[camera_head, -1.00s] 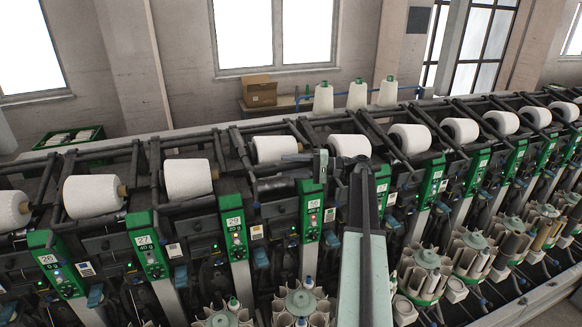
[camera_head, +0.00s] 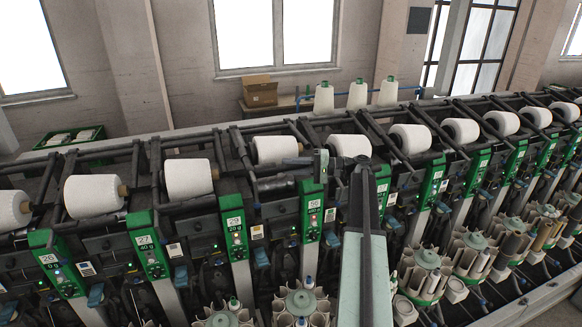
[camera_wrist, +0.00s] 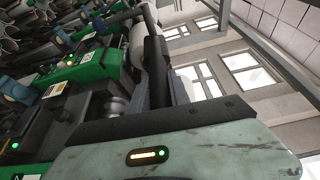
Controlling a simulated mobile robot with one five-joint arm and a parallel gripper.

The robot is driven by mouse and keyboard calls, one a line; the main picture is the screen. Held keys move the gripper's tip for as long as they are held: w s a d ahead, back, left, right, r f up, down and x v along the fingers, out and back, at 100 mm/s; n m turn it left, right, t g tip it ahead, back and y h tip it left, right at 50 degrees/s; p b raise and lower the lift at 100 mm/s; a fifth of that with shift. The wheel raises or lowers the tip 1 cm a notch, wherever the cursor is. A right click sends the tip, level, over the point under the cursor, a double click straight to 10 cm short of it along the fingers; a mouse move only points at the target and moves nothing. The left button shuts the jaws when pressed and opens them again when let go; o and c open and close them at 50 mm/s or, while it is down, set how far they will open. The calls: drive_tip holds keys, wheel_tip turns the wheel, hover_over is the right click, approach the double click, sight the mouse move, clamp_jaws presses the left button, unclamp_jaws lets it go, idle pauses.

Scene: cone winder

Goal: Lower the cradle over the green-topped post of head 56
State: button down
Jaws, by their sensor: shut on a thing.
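The green-topped post of head 56 (camera_head: 312,205) stands near the middle of the head view, with a number plate and small lights on its face. My gripper (camera_head: 320,163) is just above the top of this post, with my arm reaching in from the lower right. It is shut on the dark cradle (camera_head: 275,184), whose bars run left from the post's top. My arm and gripper partly cover the grip point.
White yarn packages lie along the machine, one left (camera_head: 275,149) and one right (camera_head: 349,146) of my gripper. Bobbin magazines (camera_head: 302,300) sit below. Open air lies above the machine.

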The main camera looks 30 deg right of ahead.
idle(0.7)
wheel_tip(320, 180, down, 4)
drive_tip(key=b, duration=0.4)
drive_tip(key=shift+w, duration=0.15)
drive_tip(key=c, duration=1.2)
unclamp_jaws()
drive_tip(key=shift+w+f, duration=0.1)
drive_tip(key=shift+c, duration=0.2)
drive_tip(key=shift+d, duration=0.1)
drive_tip(key=v, duration=1.6)
drive_tip(key=shift+s+d+f, duration=0.25)
drive_tip(key=shift+d, duration=0.1)
